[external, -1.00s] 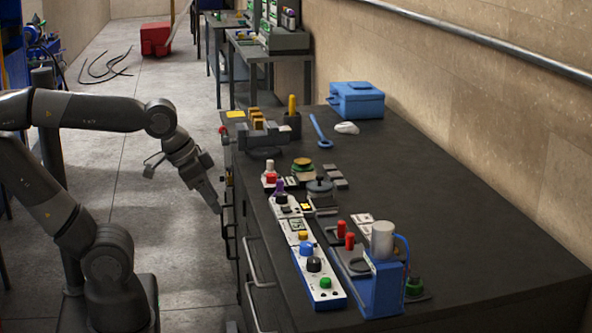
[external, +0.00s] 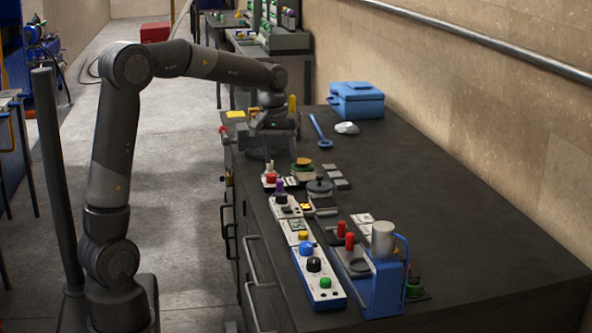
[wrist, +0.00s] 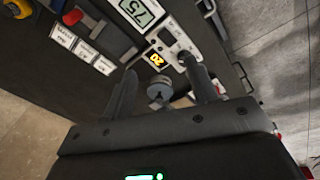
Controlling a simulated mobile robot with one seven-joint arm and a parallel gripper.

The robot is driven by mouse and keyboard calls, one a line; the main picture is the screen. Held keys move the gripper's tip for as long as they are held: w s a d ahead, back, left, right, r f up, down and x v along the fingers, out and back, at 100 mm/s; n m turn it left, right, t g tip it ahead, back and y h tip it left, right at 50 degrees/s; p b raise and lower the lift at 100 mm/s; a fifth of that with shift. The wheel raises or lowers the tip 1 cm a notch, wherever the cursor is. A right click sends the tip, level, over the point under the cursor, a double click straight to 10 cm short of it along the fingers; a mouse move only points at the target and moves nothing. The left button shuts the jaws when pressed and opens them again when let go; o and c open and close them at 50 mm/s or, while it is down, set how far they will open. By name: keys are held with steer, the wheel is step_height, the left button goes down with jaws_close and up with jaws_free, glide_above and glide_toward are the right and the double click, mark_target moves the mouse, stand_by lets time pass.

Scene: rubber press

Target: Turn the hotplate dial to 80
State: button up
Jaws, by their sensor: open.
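The hotplate panel (external: 290,208) is a small white control strip on the dark bench, with a black dial (external: 283,199) and an amber display. In the wrist view the amber display (wrist: 155,58) reads 20, and a dark round dial (wrist: 183,58) sits to its right, near the tip of the right finger. My gripper (wrist: 160,68) is open, its fingers apart with nothing held. A grey round thing (wrist: 159,91) shows between and below the fingers. In the external view my gripper (external: 272,155) is blurred, above the bench and farther back than the dial.
A white readout (wrist: 138,10) shows 75. A blue-and-white knob box (external: 318,280) and a blue machine (external: 385,280) stand at the near end. A dark lidded pot (external: 320,190) stands beside the panel. The bench's right side is clear.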

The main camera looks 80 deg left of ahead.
mark_target(281, 194)
steer(key=w+a+f+n, duration=0.1)
steer(key=a+f+n, duration=0.3)
steer(key=a, duration=0.6)
steer(key=shift+m+g+h, duration=0.3)
steer(key=shift+m+g, duration=0.1)
steer(key=f, duration=0.7)
steer(key=w+f, duration=0.1)
steer(key=f, duration=0.3)
steer(key=shift+d+f, duration=0.25)
steer(key=c, duration=1)
steer(key=shift+o, duration=0.2)
